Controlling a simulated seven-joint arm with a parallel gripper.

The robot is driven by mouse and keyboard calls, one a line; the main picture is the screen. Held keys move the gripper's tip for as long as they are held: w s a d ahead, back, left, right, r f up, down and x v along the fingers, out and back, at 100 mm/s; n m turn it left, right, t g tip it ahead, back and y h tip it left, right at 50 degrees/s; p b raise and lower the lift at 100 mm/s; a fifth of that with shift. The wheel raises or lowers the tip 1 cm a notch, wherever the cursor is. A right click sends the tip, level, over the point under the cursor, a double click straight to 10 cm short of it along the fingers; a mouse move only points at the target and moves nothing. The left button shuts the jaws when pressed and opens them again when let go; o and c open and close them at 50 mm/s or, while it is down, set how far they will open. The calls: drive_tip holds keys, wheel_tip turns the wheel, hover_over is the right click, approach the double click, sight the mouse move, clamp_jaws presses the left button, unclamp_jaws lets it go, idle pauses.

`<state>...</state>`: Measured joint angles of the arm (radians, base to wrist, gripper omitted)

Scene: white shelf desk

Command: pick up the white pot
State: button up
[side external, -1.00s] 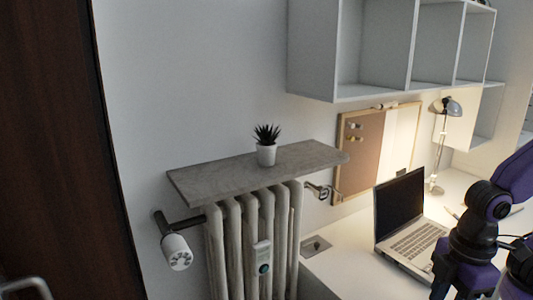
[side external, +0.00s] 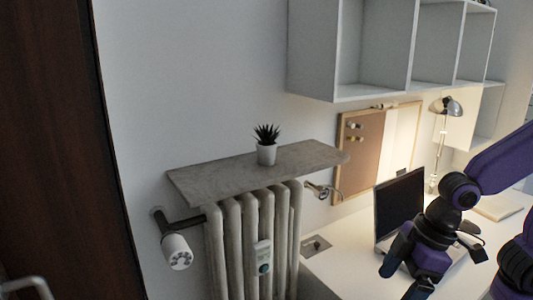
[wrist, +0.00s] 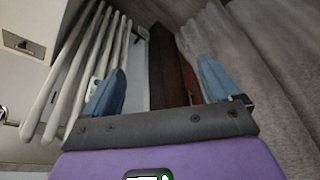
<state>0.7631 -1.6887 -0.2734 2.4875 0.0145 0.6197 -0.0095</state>
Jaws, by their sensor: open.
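The white pot (side external: 266,155) stands upright on a grey shelf board above the radiator and holds a small dark green spiky plant (side external: 266,133). My gripper (side external: 399,284) is low and to the right of the pot, in front of the laptop, well apart from the pot. Its two fingers are spread and nothing is between them. In the wrist view my gripper (wrist: 160,66) shows its two bluish fingers apart. The pot does not show in the wrist view.
The grey shelf board (side external: 210,178) lies over the white radiator (side external: 250,235). A laptop (side external: 398,205) stands on the white desk (side external: 345,245), partly hidden by my arm. White wall cubbies (side external: 375,50) hang above right. A lamp (side external: 440,125) stands behind.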

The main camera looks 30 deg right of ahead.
drive_tip(key=w+a+r+m+t+y, duration=0.2)
drive_tip(key=w+a+t, duration=0.1)
drive_tip(key=w, duration=0.6)
drive_tip(key=m+t+h, duration=0.2)
drive_tip(key=m+t, duration=0.4)
drive_tip(key=t, duration=0.5)
approach(274, 147)
drive_tip(key=x, duration=0.7)
drive_tip(key=shift+w+d+f, duration=0.1)
drive_tip(key=shift+w, duration=0.1)
drive_tip(key=shift+x, duration=2.8)
drive_tip(key=c, duration=1.2)
